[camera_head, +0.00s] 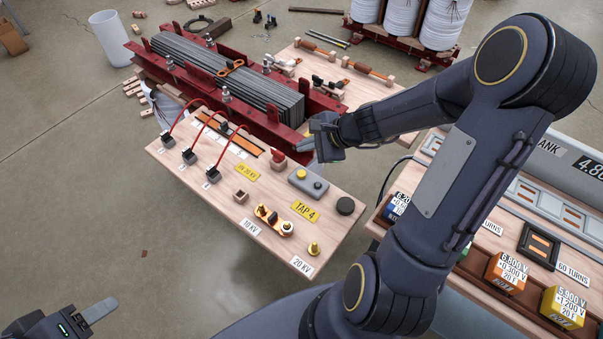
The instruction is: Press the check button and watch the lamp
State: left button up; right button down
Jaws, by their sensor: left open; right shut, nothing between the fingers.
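A small grey box (308,184) lies on the wooden board (215,210), with a round yellow button (301,174) on its left part. A small dull grey dome (319,185) beside the button may be the lamp; it does not look lit. My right gripper (304,147) is shut and empty, above and beyond the box near the red frame's near corner, apart from the button. My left gripper (92,312) is open and empty at the bottom left, well away from the board, and partly cut off by the picture edge.
A red frame (180,77) holds a stack of dark plates (230,75) behind the board. A bench with coloured blocks (505,272) is at right.

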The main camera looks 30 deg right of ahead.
aim_at(301, 175)
notch_tip(301, 175, down, 7)
jog(key=b, duration=0.6)
jog(key=shift+f, duration=0.15)
jog(key=shift+f+b, duration=0.35)
jog(key=shift+b, duration=0.15)
dwell(1.1)
jog(key=shift+f+b, duration=0.4)
jog(key=shift+b, duration=0.1)
jog(key=shift+f+b, duration=0.5)
jog(key=shift+b, duration=0.05)
dwell(0.5)
dwell(0.4)
jog(key=shift+r+p, duration=0.8)
jog(key=shift+r, duration=0.15)
